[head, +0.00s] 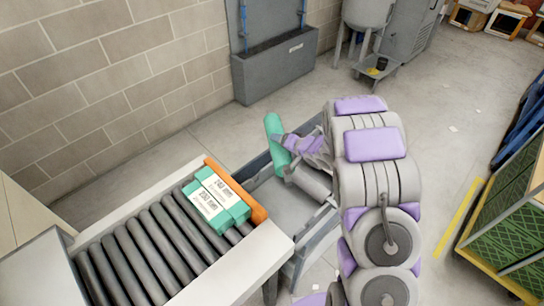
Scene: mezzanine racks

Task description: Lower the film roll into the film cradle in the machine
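The green film roll (272,127) is in the head view, just beyond the conveyor's end, tilted with its long side running away from me. My gripper (283,143) is at the roll's middle from the right and appears shut on it; the far finger is hidden. The roll appears to be above the grey machine bed (266,195), where the film cradle seems to be. A grey cylinder (311,182) lies beside the roll's near end. My arm covers the right part of the machine, and I cannot tell whether the roll touches the cradle.
A roller conveyor (135,262) with two labelled green packs (217,196) against an orange end bar (236,190) stands at the left. A grey wall unit (272,70) is behind. A rack of green crates (510,215) stands at the right.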

